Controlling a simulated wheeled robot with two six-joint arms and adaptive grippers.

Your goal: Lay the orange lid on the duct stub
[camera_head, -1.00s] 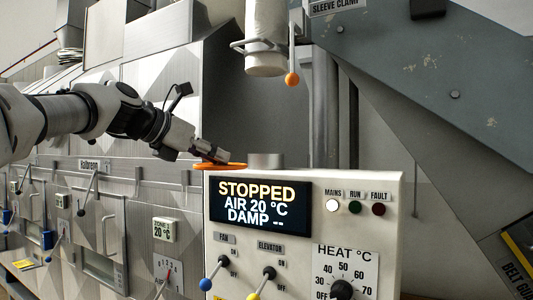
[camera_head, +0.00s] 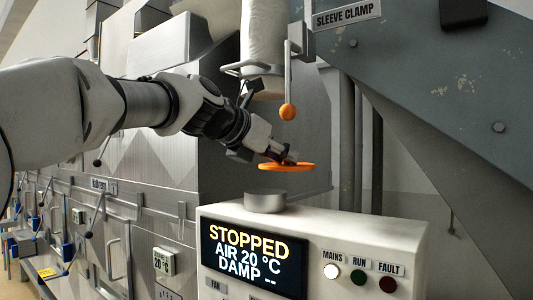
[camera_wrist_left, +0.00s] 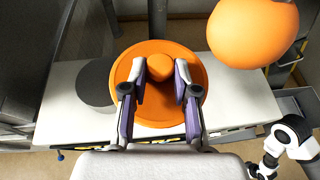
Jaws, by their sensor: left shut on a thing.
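The orange lid (camera_head: 287,167) is a flat disc with a round knob. My left gripper (camera_head: 285,156) is shut on the knob and holds the lid roughly level in the air. The duct stub (camera_head: 265,203) is a short grey cylinder at the back of the white control cabinet's top. In the head view the lid is above the stub and a little to its right, with a gap between them. In the left wrist view the lid (camera_wrist_left: 183,105) hangs between the fingers (camera_wrist_left: 160,75), and the stub's dark round top (camera_wrist_left: 97,84) shows to its left, partly covered.
A white sleeve (camera_head: 266,45) hangs above, and a lever with an orange ball (camera_head: 287,112) hangs close over the lid. The ball (camera_wrist_left: 253,32) looms large in the wrist view. The control cabinet (camera_head: 330,235) stands below. A sloping grey panel (camera_head: 430,90) fills the right.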

